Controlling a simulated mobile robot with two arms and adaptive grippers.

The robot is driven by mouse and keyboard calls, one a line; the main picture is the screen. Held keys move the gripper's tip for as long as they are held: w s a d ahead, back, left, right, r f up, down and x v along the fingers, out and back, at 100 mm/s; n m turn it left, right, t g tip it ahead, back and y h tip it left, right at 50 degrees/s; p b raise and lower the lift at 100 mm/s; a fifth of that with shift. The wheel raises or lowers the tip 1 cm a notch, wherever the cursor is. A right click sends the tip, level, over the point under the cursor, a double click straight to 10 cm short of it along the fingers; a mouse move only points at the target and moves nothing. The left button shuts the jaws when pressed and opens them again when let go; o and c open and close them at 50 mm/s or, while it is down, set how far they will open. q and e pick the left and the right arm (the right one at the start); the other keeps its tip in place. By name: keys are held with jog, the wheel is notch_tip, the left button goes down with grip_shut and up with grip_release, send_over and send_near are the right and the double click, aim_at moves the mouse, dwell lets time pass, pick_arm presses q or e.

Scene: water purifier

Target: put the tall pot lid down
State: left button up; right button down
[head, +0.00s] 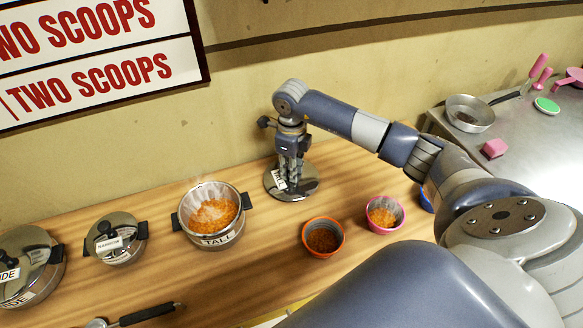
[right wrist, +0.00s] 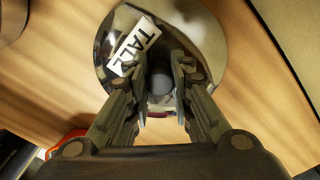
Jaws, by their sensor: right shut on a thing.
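The tall pot lid (head: 303,187) is a round shiny metal lid with a white label, at the back of the wooden counter near the wall. My right gripper (head: 290,180) points down over it and is shut on its dark knob. In the right wrist view the lid (right wrist: 208,40) shows its "TALL" label, with the fingers (right wrist: 163,90) on either side of the knob. The lid looks level, at or just above the wood; I cannot tell if it touches. The tall pot (head: 210,240) stands open to the left, with steaming orange food inside. My left gripper is not in view.
Two lidded pots, a narrow one (head: 115,240) and a wide one (head: 28,275), stand at the left. An orange bowl (head: 322,250) and a pink bowl (head: 384,226) stand in front of the lid. A metal counter (head: 480,90) with a pan (head: 468,112) is at the right.

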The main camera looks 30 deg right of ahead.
jog(key=shift+d+f, duration=0.1)
jog(key=shift+f, duration=0.3)
jog(key=shift+f, duration=0.1)
jog(key=shift+f, duration=0.1)
jog(key=c, duration=1.4)
grip_release()
